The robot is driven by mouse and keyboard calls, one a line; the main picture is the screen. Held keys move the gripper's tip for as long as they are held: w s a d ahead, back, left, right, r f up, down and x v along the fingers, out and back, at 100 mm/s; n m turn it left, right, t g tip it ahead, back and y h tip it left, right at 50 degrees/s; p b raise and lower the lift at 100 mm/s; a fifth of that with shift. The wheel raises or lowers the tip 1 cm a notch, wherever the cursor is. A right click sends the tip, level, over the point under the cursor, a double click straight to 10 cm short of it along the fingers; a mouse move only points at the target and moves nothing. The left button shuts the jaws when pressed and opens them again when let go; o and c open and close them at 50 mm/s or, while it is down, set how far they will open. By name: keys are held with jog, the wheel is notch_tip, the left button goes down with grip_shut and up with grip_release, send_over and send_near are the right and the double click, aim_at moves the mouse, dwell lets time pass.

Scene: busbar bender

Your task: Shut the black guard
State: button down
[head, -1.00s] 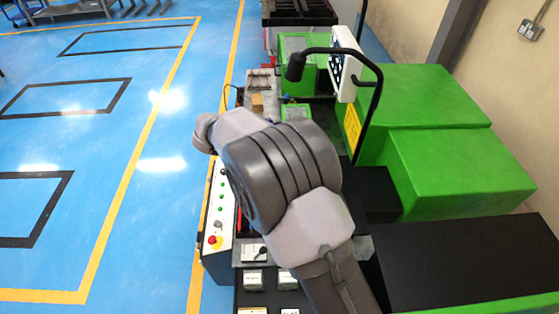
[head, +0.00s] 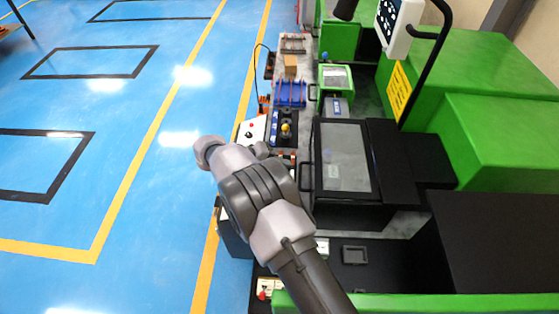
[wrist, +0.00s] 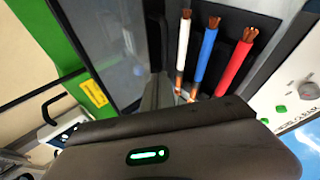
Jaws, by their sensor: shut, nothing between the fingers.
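The black guard (head: 314,150) is a black frame with a clear grey window and a bar handle on its left side, over the machine bed in the head view. I cannot tell from here whether it is fully down. In the wrist view a black-framed window panel (wrist: 110,50) fills the upper left, with a dark upright bar at its right edge. My gripper (wrist: 170,92) shows as a dark body with a green light; it is shut and empty, near that bar, and contact is unclear. In the head view my arm hides the gripper, left of the guard.
White, blue (wrist: 208,50) and red cables with bare copper ends stand beside the panel in the wrist view. A small green-framed guard (head: 336,78) and a blue rack (head: 290,93) lie further back. A control pendant (head: 398,28) hangs at right. Blue floor at left is clear.

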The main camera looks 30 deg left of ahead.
jog(key=shift+w+d+f+b, duration=0.1)
jog(key=shift+d+f+b, duration=0.15)
jog(key=shift+f+b, duration=0.45)
jog(key=shift+w+d+f+b, duration=0.1)
jog(key=shift+d+f+b, duration=0.15)
jog(key=shift+f, duration=0.7)
